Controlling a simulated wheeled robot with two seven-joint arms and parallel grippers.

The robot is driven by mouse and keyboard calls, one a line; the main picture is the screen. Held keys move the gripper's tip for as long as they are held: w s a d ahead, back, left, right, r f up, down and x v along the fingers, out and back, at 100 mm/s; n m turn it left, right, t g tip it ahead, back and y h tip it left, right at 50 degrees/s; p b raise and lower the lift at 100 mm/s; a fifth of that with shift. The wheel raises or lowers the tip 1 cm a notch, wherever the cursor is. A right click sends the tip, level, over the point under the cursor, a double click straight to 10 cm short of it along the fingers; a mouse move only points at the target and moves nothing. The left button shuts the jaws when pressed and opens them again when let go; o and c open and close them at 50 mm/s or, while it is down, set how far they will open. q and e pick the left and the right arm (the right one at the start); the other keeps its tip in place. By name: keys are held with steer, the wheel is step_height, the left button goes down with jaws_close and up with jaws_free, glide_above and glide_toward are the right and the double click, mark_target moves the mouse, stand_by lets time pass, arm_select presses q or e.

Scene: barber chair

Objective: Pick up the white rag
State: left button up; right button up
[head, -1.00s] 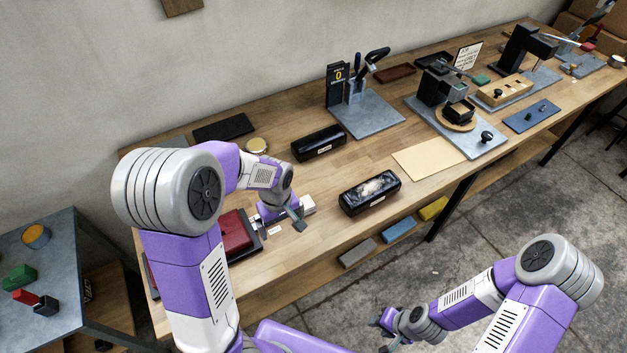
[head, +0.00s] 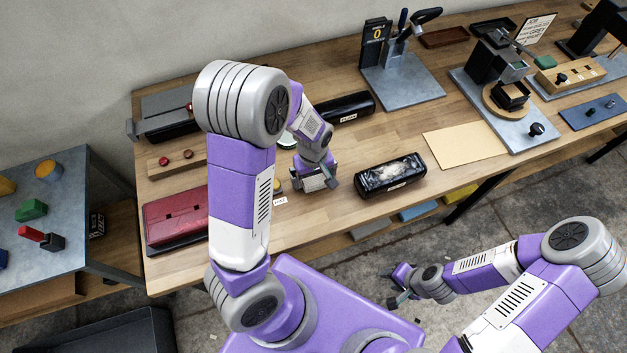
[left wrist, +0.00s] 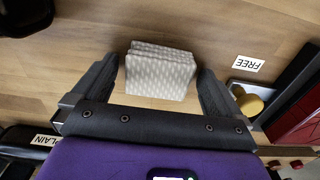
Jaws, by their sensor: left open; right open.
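The white rag (left wrist: 160,72) is a small folded, pale patterned cloth lying on the wooden bench in the left wrist view. My left gripper (left wrist: 157,90) is open, with one finger on each side of it; a narrow gap shows on both sides. In the head view, my left gripper (head: 317,182) points down at the bench, left of a black box, and hides the rag. My right gripper (head: 399,287) is open and empty, low in front of the bench and away from the rag.
A red case (head: 175,217) lies to the left. A "FREE" label (left wrist: 248,63) and a brass knob (left wrist: 249,104) are near the rag. Bare wood surrounds it.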

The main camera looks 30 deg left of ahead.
mark_target(313, 178)
arm_select(q)
steer(key=shift+c, duration=0.5)
steer(key=c, duration=1)
step_height(313, 178, up, 10)
steer(key=p, duration=0.3)
